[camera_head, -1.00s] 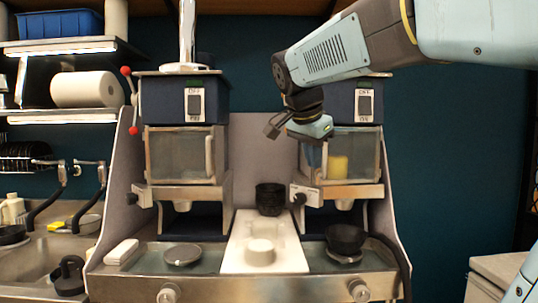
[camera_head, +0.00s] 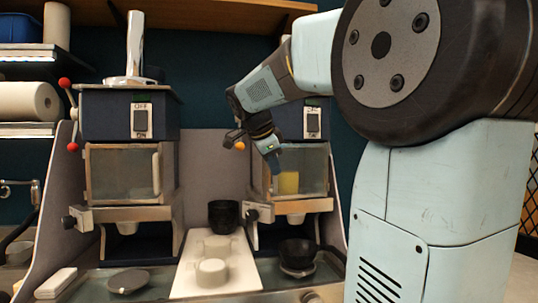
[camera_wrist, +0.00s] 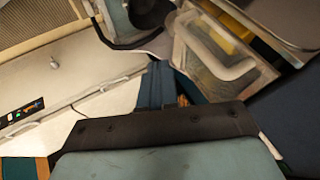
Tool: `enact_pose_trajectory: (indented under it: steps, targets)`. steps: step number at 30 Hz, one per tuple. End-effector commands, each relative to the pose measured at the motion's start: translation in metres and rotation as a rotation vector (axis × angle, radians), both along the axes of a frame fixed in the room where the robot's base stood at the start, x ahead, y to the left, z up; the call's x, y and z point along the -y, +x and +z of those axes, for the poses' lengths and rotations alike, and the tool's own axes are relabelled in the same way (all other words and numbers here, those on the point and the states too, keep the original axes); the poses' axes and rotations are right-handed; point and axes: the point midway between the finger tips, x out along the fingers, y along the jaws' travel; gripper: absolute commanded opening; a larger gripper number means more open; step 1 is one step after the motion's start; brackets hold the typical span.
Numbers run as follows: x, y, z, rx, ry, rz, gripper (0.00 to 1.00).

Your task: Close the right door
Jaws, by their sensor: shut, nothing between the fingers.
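The right door (camera_head: 312,170) is a clear panel in a metal frame on the right machine, with a yellow block (camera_head: 288,182) visible behind it. In the wrist view, the right door (camera_wrist: 205,75) shows at the upper right with its pale curved handle (camera_wrist: 232,72). My gripper (camera_head: 273,163) is shut and empty, pointing down at the door's upper left corner in the head view. In the wrist view its dark blue fingers (camera_wrist: 156,85) are left of the handle and apart from it. I cannot tell how far the door stands from its frame.
The left machine (camera_head: 125,115) has a similar door (camera_head: 120,172) that looks shut. Below, a white tray (camera_head: 185,280) holds white cups (camera_head: 212,272) and a black cup (camera_head: 223,215). A black bowl (camera_head: 297,252) stands under the right machine.

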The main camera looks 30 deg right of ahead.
Motion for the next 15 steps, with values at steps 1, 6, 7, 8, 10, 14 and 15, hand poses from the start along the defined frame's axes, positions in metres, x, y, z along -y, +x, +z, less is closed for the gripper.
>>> enact_pose_trajectory:
  steps: [1, 6, 7, 8, 10, 14, 15]
  targets:
    - [0.005, 0.003, -0.008, -0.005, 0.001, -0.001, 0.0]
    - [0.016, 0.019, -0.02, -0.001, 0.001, 0.0, 0.0]
    - [0.018, 0.023, -0.021, -0.002, 0.001, 0.0, 0.0]
    - [0.019, 0.027, -0.021, -0.002, 0.001, 0.0, 0.0]
    - [0.021, 0.033, -0.02, -0.001, 0.001, 0.0, 0.0]
    - [0.024, 0.042, -0.02, -0.001, 0.001, 0.0, 0.0]
    - [0.024, 0.043, -0.02, -0.001, 0.001, 0.0, 0.0]
